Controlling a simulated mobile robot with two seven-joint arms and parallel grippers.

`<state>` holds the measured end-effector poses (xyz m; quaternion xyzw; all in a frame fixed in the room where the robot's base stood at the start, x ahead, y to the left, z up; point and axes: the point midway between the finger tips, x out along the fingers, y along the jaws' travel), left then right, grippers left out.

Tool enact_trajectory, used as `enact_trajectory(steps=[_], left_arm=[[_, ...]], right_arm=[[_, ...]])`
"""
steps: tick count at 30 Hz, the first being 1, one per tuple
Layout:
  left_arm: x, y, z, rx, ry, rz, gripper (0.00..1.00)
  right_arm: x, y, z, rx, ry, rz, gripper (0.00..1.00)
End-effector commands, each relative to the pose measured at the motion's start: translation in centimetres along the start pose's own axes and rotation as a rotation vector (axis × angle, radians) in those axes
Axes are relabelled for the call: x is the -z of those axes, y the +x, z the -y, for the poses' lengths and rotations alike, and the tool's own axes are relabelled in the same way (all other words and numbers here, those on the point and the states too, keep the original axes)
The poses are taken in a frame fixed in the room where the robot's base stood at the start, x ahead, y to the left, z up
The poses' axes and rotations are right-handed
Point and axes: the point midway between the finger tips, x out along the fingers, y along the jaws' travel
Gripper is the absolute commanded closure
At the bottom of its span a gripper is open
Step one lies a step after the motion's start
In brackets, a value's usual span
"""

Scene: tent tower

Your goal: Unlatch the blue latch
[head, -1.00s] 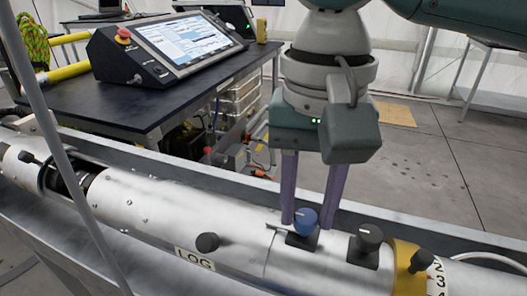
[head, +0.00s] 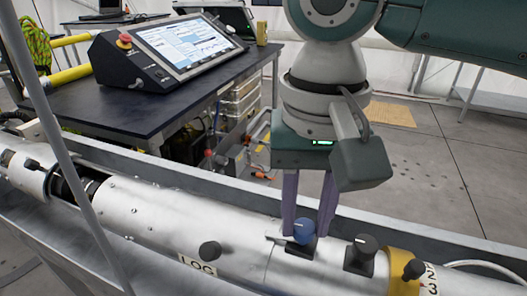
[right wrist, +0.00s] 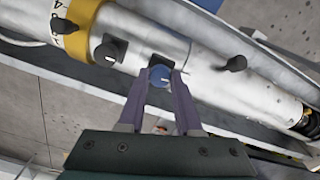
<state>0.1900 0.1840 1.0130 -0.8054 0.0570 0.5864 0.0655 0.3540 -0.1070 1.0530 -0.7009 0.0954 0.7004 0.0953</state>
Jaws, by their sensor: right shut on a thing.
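The blue latch (head: 301,231) is a round blue knob with a pale line on its top. It sits on a dark square base on the upper side of a silver metal tube (head: 150,213). My right gripper (head: 307,229) points down at it, with one purple finger on each side. In the right wrist view, the fingertips (right wrist: 164,80) are shut on the sides of the blue latch (right wrist: 160,74). The base is partly hidden by the fingers. My left gripper does not show.
Black knobs stand close by on the tube, one to the right (head: 361,252) and one to the left (head: 210,251). A yellow band (head: 402,272) circles the tube farther right. A dark table (head: 120,101) with a control screen (head: 188,48) stands behind.

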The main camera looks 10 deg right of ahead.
Motion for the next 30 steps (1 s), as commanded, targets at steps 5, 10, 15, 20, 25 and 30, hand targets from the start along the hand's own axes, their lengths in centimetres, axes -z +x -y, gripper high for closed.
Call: enact_trajectory(steps=[5, 10, 15, 20, 25, 30], left_arm=[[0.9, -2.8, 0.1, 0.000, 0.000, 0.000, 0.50], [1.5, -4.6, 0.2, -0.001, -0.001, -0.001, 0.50], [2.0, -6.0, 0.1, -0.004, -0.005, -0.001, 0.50], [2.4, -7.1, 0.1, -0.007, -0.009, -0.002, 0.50], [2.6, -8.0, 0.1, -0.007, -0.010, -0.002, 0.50], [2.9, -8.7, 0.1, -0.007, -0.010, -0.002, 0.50]], right_arm=[[-0.1, -0.7, -0.1, -0.003, -0.142, 0.005, 1.00], [-0.1, -0.6, 0.0, -0.001, -0.301, 0.006, 1.00], [-0.1, -0.5, -0.1, -0.001, -0.462, 0.005, 1.00], [-0.1, -0.4, 0.0, 0.000, -0.615, 0.004, 1.00], [-0.1, -0.3, 0.0, 0.001, -0.777, 0.005, 1.00], [0.0, -0.3, 0.0, 0.001, -0.938, 0.004, 1.00]])
